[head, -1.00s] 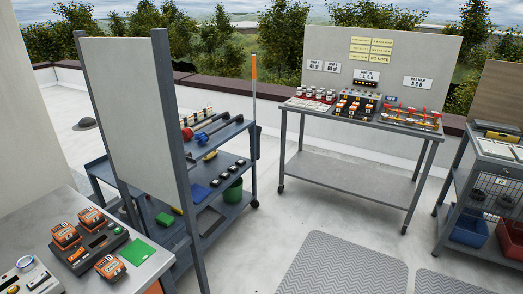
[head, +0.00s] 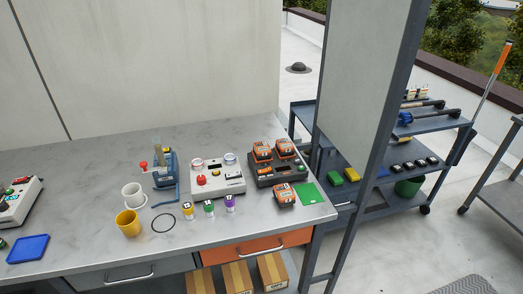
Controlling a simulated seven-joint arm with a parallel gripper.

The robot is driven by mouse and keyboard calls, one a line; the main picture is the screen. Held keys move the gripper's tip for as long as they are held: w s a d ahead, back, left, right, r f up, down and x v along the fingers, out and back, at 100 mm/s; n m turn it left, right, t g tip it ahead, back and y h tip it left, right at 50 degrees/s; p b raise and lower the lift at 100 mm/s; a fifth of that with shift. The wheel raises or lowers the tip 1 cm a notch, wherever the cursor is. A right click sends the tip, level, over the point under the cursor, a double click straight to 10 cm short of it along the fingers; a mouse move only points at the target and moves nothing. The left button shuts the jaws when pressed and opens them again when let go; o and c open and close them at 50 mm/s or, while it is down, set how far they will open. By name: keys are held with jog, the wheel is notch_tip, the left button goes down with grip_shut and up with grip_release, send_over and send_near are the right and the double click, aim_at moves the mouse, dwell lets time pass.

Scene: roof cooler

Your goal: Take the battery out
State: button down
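Two orange-and-black battery packs, the left one (head: 263,150) and the right one (head: 286,148), sit on the back of a dark charger (head: 264,173) at the right end of the grey bench. A third similar pack (head: 284,195) is at the charger's front, beside a flat green pad (head: 309,196). I cannot tell whether this third pack rests on the bench or touches the charger. The labels are too small to read. My gripper is not in view.
Left of the charger are a white box with a red button (head: 218,178), a blue device (head: 165,170), a white cup (head: 132,194), a yellow cup (head: 129,222) and small coloured vials (head: 209,208). A tall panel (head: 362,90) and a cart (head: 385,160) stand to the right.

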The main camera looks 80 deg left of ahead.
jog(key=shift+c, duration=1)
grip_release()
